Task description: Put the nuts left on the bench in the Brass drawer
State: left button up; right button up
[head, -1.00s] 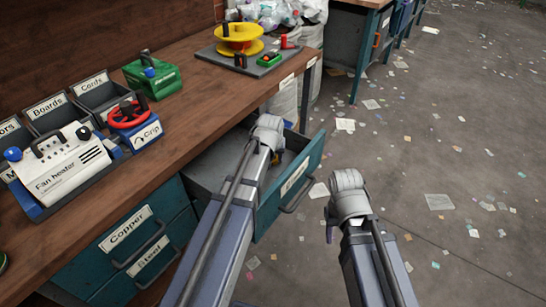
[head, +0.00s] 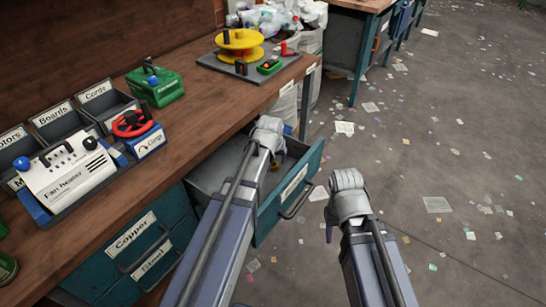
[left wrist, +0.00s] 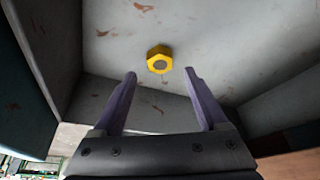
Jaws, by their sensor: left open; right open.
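A yellow hexagonal nut (left wrist: 159,59) lies on the grey floor of the open drawer (head: 285,199), just beyond and between my left fingertips in the left wrist view. My left gripper (left wrist: 160,75) is open and empty, pointing down into the drawer; in the head view its wrist (head: 267,135) hides its fingers. A small yellow spot shows beside that wrist. The open drawer's label is too small to read. My right gripper (head: 329,232) hangs over the floor right of the drawer, mostly hidden by its own wrist. I see no loose nut on the bench (head: 200,115).
Closed drawers marked Copper (head: 130,232) and Steel (head: 156,258) are at the lower left. The bench holds a fan heater (head: 70,180), bins, a green box (head: 155,86), a red-wheeled Grip device (head: 133,124) and a tray with a yellow spool (head: 240,45). Scraps litter the floor.

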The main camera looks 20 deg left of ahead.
pick_arm(q)
jog(key=p+v, duration=0.8)
jog(key=v, duration=0.1)
jog(key=shift+r, duration=0.4)
pick_arm(e)
notch_tip(320, 180, up, 9)
pick_arm(q)
jog(key=shift+s, duration=0.1)
